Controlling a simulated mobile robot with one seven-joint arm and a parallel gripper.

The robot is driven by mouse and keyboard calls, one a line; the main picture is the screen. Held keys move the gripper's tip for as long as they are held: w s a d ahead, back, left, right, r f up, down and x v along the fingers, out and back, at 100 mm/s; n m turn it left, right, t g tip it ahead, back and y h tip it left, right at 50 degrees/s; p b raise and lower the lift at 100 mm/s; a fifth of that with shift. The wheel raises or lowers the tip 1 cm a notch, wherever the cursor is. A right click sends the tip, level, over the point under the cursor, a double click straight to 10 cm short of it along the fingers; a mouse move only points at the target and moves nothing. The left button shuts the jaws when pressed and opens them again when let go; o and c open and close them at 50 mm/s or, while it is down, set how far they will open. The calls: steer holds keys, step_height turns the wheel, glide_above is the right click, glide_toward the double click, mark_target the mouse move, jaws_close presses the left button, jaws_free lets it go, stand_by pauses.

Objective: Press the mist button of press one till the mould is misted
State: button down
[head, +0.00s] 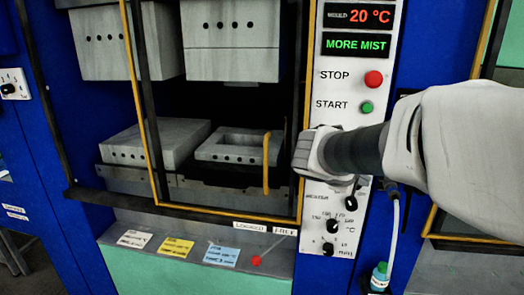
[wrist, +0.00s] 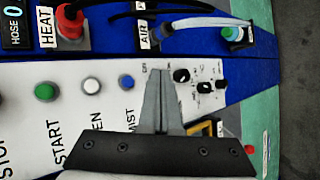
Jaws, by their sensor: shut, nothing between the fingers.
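The control panel (head: 341,110) of the press has a display (head: 356,44) reading MORE MIST in green. In the wrist view the blue mist button (wrist: 127,82) sits in line with a white button (wrist: 92,85) and the green START button (wrist: 46,92). My gripper (wrist: 161,72) is shut and empty, its fingertips just right of the blue button there. I cannot tell whether they touch the panel. In the head view my gripper (head: 318,152) is in front of the panel below START and hides the mist button. Grey mould blocks (head: 240,147) stand in the open press.
The upper display (head: 357,16) reads 20 °C. A red STOP button (head: 373,79) is above START. Black knobs (head: 328,248) are lower on the panel. A yellow-edged frame (head: 135,90) borders the press opening. A small bottle (head: 380,276) and hose are at lower right.

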steer(key=w+d+p, duration=0.1)
steer(key=w+d, duration=0.1)
steer(key=w, duration=0.5)
steer(key=shift+p, duration=0.35)
steer(key=shift+w, duration=0.15)
stand_by(1.6)
steer(key=shift+w+d, duration=0.15)
steer(key=shift+w, duration=0.2)
steer(key=shift+w+d, duration=0.15)
steer(key=shift+w, duration=0.3)
stand_by(0.7)
steer(key=shift+s, duration=0.1)
steer(key=shift+s+a+b, duration=0.25)
steer(key=shift+s+b, duration=0.45)
steer(key=shift+s, duration=0.05)
